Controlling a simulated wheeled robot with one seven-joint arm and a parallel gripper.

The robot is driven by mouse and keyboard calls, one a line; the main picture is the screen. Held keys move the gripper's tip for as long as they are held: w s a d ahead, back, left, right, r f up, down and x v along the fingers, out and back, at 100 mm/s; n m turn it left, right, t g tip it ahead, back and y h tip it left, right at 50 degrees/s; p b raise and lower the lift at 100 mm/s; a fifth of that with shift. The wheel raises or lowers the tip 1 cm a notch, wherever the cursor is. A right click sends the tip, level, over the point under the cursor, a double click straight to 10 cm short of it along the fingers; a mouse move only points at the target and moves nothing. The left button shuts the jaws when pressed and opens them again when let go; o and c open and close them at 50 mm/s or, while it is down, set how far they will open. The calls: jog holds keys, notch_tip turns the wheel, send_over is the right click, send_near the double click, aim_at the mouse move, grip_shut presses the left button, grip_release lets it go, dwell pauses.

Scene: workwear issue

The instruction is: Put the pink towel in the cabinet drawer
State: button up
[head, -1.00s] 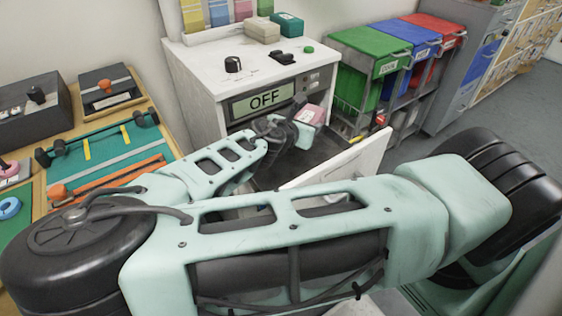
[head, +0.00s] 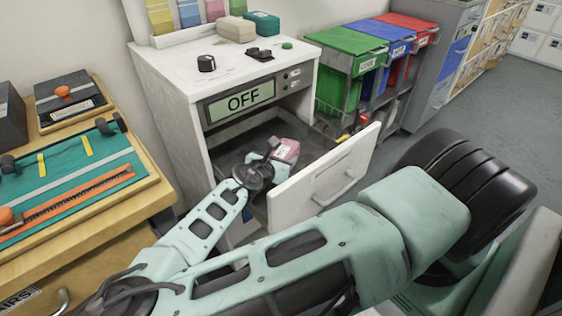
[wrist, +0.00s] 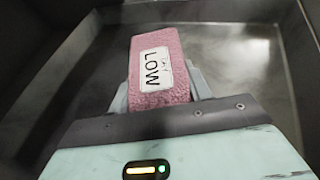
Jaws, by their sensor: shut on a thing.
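The pink towel (wrist: 178,87) is a small folded block with a white label reading "LOW". My gripper (wrist: 165,95) is shut on it, with one finger on each side. In the head view the towel (head: 287,149) and my gripper (head: 276,158) are inside the open cabinet drawer, behind its white front (head: 330,180). The drawer (wrist: 235,75) has a dark grey interior and looks empty around the towel. I cannot tell whether the towel touches the drawer floor. The white cabinet (head: 165,105) has a display reading "OFF".
A knob (head: 206,63) and other controls sit on the cabinet top. Green (head: 345,42), blue and red bins stand to the right. A wooden bench (head: 90,190) with a teal board is at the left. Open floor (head: 450,100) lies at the right.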

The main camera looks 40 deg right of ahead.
jog(key=shift+f, duration=0.2)
jog(key=shift+f, duration=0.15)
jog(key=o, duration=1.1)
jog(key=shift+c, duration=0.2)
jog(key=shift+r, duration=0.2)
jog(key=v, duration=1.2)
jog(key=shift+p, duration=0.35)
